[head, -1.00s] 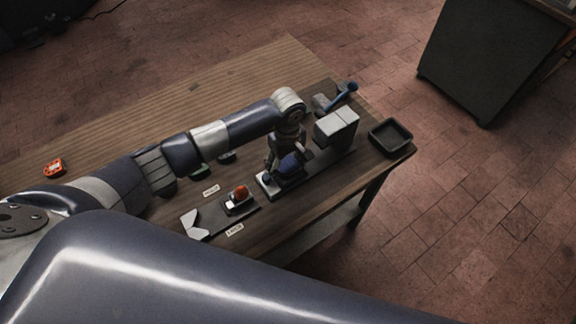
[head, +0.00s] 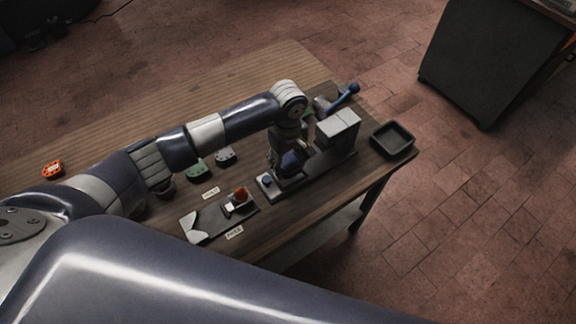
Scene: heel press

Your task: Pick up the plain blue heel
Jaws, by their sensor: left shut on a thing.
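My left gripper (head: 290,150) is over the heel press (head: 338,127) on the wooden table, pointing down. It is shut on a dark blue piece that looks like the plain blue heel (head: 293,160). The fingers and wrist partly cover this piece, and I cannot tell whether it touches the press base below. My right gripper is not in view.
A black tray (head: 393,138) stands at the table's right corner. A red-topped piece (head: 240,194) sits on a dark plate (head: 212,216) between two labels. Green (head: 196,169) and grey (head: 224,155) pieces lie behind; an orange one (head: 52,169) lies far left.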

